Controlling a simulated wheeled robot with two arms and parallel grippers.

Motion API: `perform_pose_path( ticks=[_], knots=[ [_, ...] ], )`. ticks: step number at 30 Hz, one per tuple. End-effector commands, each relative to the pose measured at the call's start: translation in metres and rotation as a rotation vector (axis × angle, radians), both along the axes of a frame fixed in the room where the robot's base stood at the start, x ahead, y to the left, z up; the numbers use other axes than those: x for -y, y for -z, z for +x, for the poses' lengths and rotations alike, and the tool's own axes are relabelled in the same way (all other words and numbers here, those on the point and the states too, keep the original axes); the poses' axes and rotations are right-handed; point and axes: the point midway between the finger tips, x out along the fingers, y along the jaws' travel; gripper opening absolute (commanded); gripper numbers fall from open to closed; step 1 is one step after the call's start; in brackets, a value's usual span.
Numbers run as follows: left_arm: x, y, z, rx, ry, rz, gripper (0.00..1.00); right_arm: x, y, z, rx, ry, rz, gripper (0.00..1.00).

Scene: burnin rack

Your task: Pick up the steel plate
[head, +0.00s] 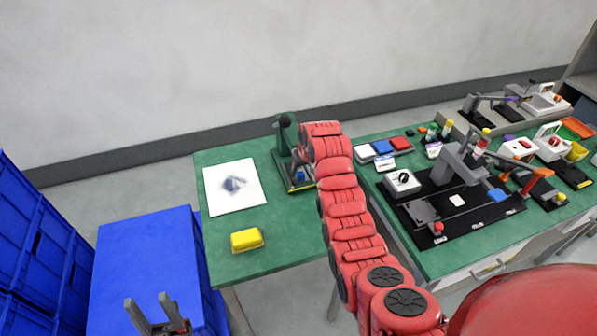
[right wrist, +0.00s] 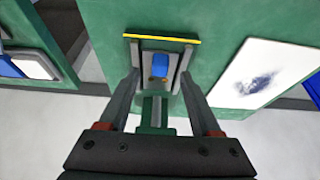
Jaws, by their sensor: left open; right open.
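A grey metal plate-like bed (right wrist: 148,72) with a yellow front edge lies at the base of the green press (head: 286,135); a small blue block (right wrist: 160,66) sits on it. I cannot tell for sure whether this bed is the steel plate. My right gripper (right wrist: 160,88) is open, its fingers apart on either side of the press in the right wrist view, with nothing between them clearly held. My left gripper (head: 158,318) is open and empty at the bottom left, in front of the blue crate.
A white sheet (head: 217,198) with a dark smudge and a yellow block (head: 246,239) lie on the left green table (head: 285,255). Blue crates (head: 142,255) stand left. The right green table (head: 470,252) carries a black mat (head: 480,215) with fixtures; a gap separates the tables.

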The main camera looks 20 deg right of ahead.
Motion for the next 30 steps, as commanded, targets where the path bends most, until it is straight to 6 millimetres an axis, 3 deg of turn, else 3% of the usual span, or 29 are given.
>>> perform_pose_path(
  ticks=[3,9,20,30],
  knots=[
    [0.0,-0.012,0.0,0.0,0.0,0.0,0.5,-0.001,0.008,0.005,-0.004,0.0,0.0,0.65],
    [0.0,-0.015,0.0,0.0,0.0,0.0,0.5,-0.001,0.027,0.011,-0.006,0.0,0.001,0.65],
    [0.0,-0.016,0.0,0.0,0.0,0.0,0.5,-0.001,0.031,0.013,-0.001,0.0,0.0,0.63],
    [0.0,-0.016,0.0,0.0,0.0,0.0,0.5,-0.001,0.031,0.013,-0.001,0.0,0.0,0.02]
  ],
)
